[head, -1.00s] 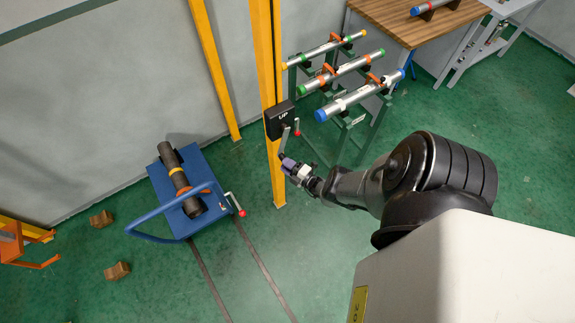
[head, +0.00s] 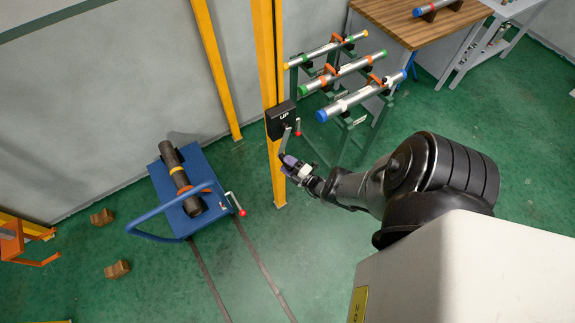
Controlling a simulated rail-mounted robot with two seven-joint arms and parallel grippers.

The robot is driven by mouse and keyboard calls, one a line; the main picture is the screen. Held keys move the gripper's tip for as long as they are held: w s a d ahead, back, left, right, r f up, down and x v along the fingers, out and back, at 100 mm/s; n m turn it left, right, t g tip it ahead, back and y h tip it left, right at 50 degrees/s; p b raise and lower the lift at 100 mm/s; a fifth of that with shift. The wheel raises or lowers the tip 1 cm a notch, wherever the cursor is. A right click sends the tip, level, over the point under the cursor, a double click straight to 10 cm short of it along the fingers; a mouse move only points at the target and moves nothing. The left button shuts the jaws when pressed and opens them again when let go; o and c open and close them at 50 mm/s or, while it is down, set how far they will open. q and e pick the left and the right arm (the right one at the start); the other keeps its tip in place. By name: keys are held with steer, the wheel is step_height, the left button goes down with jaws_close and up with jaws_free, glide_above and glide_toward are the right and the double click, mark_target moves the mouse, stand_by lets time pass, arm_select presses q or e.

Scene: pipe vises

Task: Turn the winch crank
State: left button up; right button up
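The winch (head: 281,120) is a black box marked "UP" on a yellow post. Its grey crank arm (head: 285,140) hangs down from the box, tilted slightly left at the bottom. My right gripper (head: 285,160), with purplish fingers, is at the lower end of the crank, by its dark handle. The fingers are too small and overlapped to show whether they are closed around the handle. A short lever with a red knob (head: 298,133) sits just right of the crank. My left gripper is not in view.
A blue cart (head: 163,190) carrying a dark pipe (head: 179,172) stands left of the post. A green rack (head: 345,125) with several capped pipes is behind to the right, near a wooden workbench (head: 410,25). Green floor is open around the cart's front.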

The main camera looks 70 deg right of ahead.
steer(key=shift+a+f, duration=0.1)
steer(key=p+v, duration=0.1)
steer(key=v, duration=1.2)
steer(key=shift+s+a, duration=0.15)
steer(key=shift+s, duration=0.25)
